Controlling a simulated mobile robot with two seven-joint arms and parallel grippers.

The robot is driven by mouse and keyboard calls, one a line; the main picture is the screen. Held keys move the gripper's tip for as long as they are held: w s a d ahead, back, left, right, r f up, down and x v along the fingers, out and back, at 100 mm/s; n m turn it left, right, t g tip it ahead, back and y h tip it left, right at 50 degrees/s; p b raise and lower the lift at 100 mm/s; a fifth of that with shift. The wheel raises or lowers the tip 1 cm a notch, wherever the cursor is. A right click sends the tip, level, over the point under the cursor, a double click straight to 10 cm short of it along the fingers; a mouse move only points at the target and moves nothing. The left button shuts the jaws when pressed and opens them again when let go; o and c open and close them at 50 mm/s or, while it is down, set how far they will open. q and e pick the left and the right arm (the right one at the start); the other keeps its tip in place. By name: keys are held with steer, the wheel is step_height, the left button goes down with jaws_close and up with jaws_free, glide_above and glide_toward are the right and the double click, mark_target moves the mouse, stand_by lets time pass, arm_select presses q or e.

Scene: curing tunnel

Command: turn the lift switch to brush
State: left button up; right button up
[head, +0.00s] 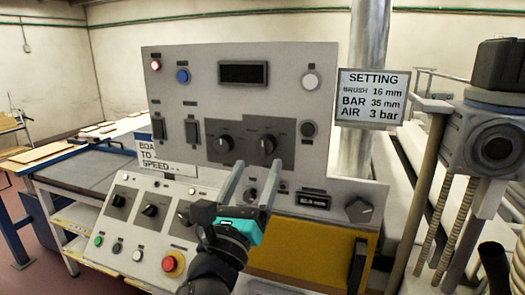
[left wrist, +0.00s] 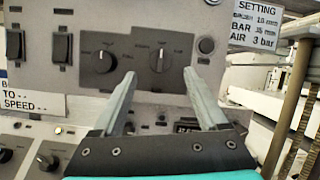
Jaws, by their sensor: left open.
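Two black rotary switches sit side by side on a dark plate of the upright grey panel: a left knob (head: 223,144) and a right knob (head: 267,145). Their labels are too small to read, so I cannot tell by lettering which is the lift switch. In the left wrist view the right knob (left wrist: 160,60) is between the fingers, its pointer roughly upright; the left knob (left wrist: 103,62) is outside them. My left gripper (head: 252,170) is open and empty, its fingertips just below the right knob in the picture; contact cannot be made out. My right gripper is not in view.
A sign (head: 372,97) lists brush, bar and air settings. Below, a sloped console carries several knobs and a red emergency button (head: 173,263). Rocker switches (head: 191,128), a dark display (head: 243,73) and a lower right knob (head: 359,209) surround the plate. Machinery (head: 492,145) stands at right.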

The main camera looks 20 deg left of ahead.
mark_target(263, 154)
arm_select(q)
steer(key=shift+p+x, duration=0.3)
steer(key=shift+x, duration=2.1)
steer(key=shift+c, duration=0.3)
jaws_close()
